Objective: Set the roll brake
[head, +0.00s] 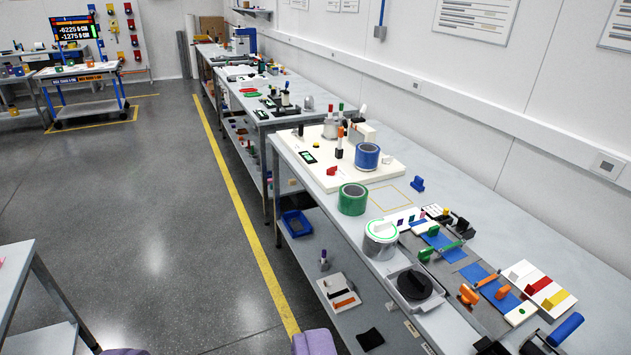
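I cannot say for certain which part is the roll brake. A white board (385,178) lies on the long bench on the right. On it stand a blue roll (367,157), a small red piece (332,171), an upright orange-topped part (340,141) and a small dark display with green marks (308,157). A green roll (352,199) stands at the board's near edge. A silver-sided roll with a green ring on top (381,239) stands nearer on the bench. My gripper is not recognisable in view.
A black round part (415,285) sits on a grey base near the bench's front edge. Orange, blue and green handled fixtures crowd the near bench. Open grey floor (150,200) lies left of the yellow line. Purple shapes (314,342) show at the bottom edge.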

